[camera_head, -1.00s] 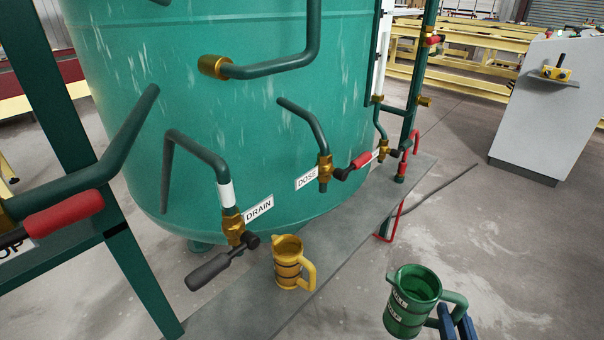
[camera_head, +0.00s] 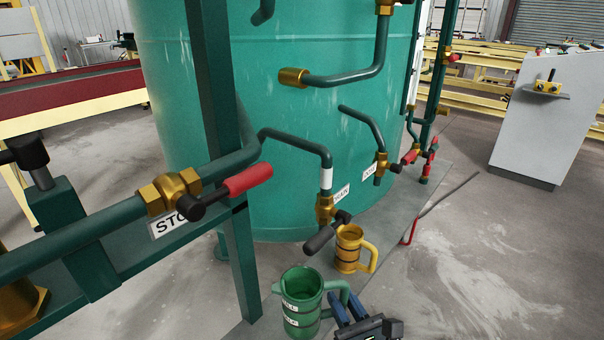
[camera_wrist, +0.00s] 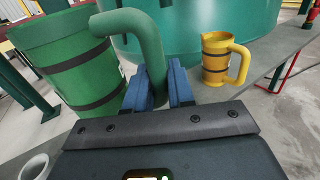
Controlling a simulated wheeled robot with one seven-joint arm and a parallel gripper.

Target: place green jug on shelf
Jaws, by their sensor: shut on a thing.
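The green jug (camera_head: 300,303) is at the bottom centre of the head view, upright, with dark bands and white labels. My gripper (camera_head: 350,318) is to its right, its blue fingers shut on the jug's handle. In the wrist view the green jug (camera_wrist: 72,65) fills the left side, and my gripper (camera_wrist: 160,88) has the handle between its fingers. The shelf (camera_head: 395,228) appears to be the low grey ledge in front of the teal tank. A yellow jug (camera_head: 349,248) stands upright on it.
The teal tank (camera_head: 290,130) stands behind the ledge. The drain valve (camera_head: 325,212) and its dark lever hang close to the yellow jug. A green post (camera_head: 232,180) and a pipe with a red-handled valve (camera_head: 247,180) stand left of the green jug. Open floor (camera_head: 480,270) lies at right.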

